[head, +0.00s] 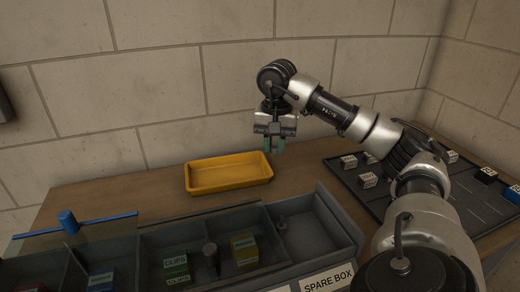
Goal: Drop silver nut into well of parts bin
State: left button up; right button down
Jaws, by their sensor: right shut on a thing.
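My right gripper (275,147) hangs pointing down above the table, behind and a little right of the yellow tray. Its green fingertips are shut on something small. The silver nut cannot be made out clearly between them. The dark grey parts bin (334,212), divided into compartments, stands at the front, nearer than the gripper. Its right compartment has a small grey piece near its back left corner and a bare floor otherwise. My left gripper is out of view.
The yellow tray (228,185) looks empty. Other bin compartments hold a green box (177,268), a yellow box (244,249) and a blue-labelled box (101,280). A clear lid with a blue knob (68,221) covers the left. A dark board (337,168) with several blocks lies right, behind my arm.

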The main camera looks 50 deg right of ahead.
aim_at(308, 237)
jog(key=k, duration=1)
